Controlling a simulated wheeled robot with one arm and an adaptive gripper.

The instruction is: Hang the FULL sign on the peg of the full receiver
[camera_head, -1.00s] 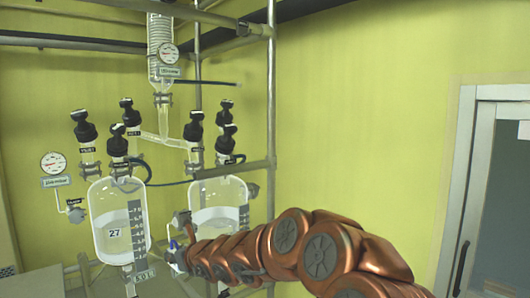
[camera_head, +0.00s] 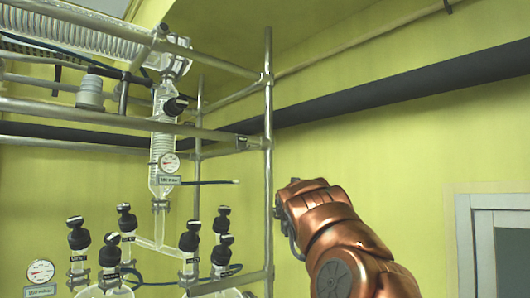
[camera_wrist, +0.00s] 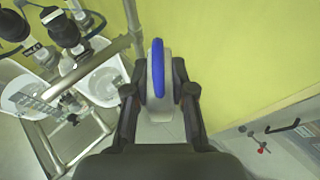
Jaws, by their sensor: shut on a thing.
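In the wrist view my gripper (camera_wrist: 160,92) is shut on a small pale grey piece with a blue band (camera_wrist: 157,68), seen nearly edge-on. I take it for the sign, but no lettering shows. The held piece is apart from the glassware. Two glass receivers are at the left of the wrist view: one with whitish contents (camera_wrist: 22,97) and another (camera_wrist: 103,82) nearer the metal post. Only their tops show at the bottom of the head view. I cannot make out a peg. In the head view my gripper is not visible, only my copper arm.
A metal frame post (camera_head: 268,150) stands between the glassware and my arm. A door (camera_head: 495,240) is at far right.

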